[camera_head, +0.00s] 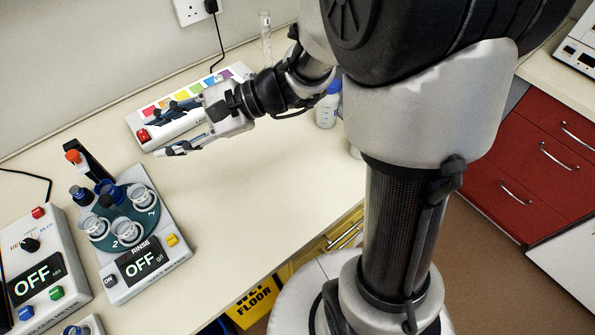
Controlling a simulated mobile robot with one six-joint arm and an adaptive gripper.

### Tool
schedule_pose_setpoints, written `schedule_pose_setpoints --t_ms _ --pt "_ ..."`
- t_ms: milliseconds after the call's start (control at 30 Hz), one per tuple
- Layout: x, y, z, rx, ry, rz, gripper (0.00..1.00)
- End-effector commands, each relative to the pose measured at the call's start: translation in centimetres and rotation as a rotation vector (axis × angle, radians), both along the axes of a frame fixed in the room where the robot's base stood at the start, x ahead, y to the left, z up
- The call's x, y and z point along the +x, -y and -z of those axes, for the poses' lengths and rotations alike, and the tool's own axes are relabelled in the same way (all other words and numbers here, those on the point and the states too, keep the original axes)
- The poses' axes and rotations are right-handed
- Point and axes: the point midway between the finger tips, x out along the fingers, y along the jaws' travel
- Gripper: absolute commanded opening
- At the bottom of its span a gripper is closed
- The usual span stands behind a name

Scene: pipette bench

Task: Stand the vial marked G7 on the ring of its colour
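No marking G7 can be read on any vial in this view. A small dark-capped vial (81,194) stands at the left edge of the rinse unit's round green carousel (122,213). Several clear cups sit around the carousel, and a blue round piece (107,188) is at its back. No ring can be matched to G7 by colour from here. My gripper (156,136) is open, with its two fingers spread and nothing visible between them. It is above the bench, in front of a white panel with coloured squares (187,124), which it partly hides.
The rinse unit (150,270) shows OFF. A control box (38,262), also showing OFF, stands left of it. An orange-topped item (73,157) is behind the carousel. A blue-capped bottle (327,110) and a clear cylinder (265,35) stand further right. The middle bench is clear.

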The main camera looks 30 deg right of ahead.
Motion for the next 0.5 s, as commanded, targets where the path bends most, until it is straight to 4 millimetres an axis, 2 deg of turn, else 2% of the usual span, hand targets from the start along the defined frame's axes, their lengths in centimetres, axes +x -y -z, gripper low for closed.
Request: schedule_pose_setpoints --t_ms 33,100,200,333,400,500 --pt "-2.9 -0.6 -0.6 -0.098 0.056 -0.09 0.39" --pt "-6.8 -0.6 -0.5 -0.248 0.127 -0.216 0.39" --pt "-11.6 0.8 0.2 -0.473 0.237 -0.378 0.39" --pt "-16.2 4.4 1.1 -0.781 0.393 -0.558 0.39" --pt "-17.7 6.9 1.3 -0.948 0.477 -0.639 0.39" --pt "-19.0 10.3 1.1 -1.162 0.583 -0.725 0.39"
